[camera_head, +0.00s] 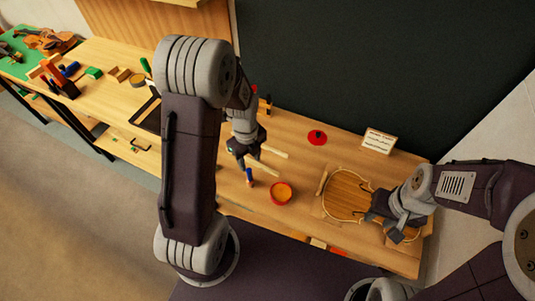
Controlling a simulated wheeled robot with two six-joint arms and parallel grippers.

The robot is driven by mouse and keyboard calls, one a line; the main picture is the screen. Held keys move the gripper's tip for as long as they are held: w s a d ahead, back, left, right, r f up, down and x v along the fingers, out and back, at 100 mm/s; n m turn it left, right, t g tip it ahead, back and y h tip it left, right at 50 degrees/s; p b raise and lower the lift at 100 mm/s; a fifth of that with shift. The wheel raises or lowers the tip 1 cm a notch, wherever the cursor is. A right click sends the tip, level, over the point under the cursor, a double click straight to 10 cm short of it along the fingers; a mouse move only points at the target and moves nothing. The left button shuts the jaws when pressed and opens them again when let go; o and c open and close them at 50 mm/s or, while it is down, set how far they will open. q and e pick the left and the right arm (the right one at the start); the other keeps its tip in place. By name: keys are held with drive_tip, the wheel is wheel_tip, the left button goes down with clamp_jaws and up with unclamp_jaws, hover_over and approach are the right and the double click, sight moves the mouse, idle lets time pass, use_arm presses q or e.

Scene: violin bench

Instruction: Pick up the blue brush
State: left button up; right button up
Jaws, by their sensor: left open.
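A small thing with a blue upper part, which looks like the blue brush (249,175), is on the bench left of the red bowl. My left gripper (241,163) is open and points down just above and beside it. I cannot tell whether the fingers touch it. My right gripper (393,228) is over the lower right part of the violin body (346,193). Its jaws are dark and small, so their opening is unclear.
A red bowl with orange contents (281,193) is right of the brush. Pale wooden sticks (272,151) lie behind the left gripper. A red round item (317,138) and a white card (378,141) are at the back. Several tools crowd the left bench.

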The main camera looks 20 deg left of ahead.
sight(249, 174)
use_arm(q)
drive_tip(key=shift+s, duration=0.15)
drive_tip(key=f, duration=0.3)
drive_tip(key=shift+s+f, duration=0.15)
drive_tip(key=shift+s, duration=0.2)
drive_tip(key=shift+w+f, duration=0.25)
drive_tip(key=shift+f, duration=0.2)
drive_tip(key=f, duration=0.4)
drive_tip(key=shift+s+a, duration=0.15)
drive_tip(key=shift+s, duration=0.05)
drive_tip(key=shift+w+f, duration=0.15)
drive_tip(key=shift+f, duration=0.3)
clamp_jaws()
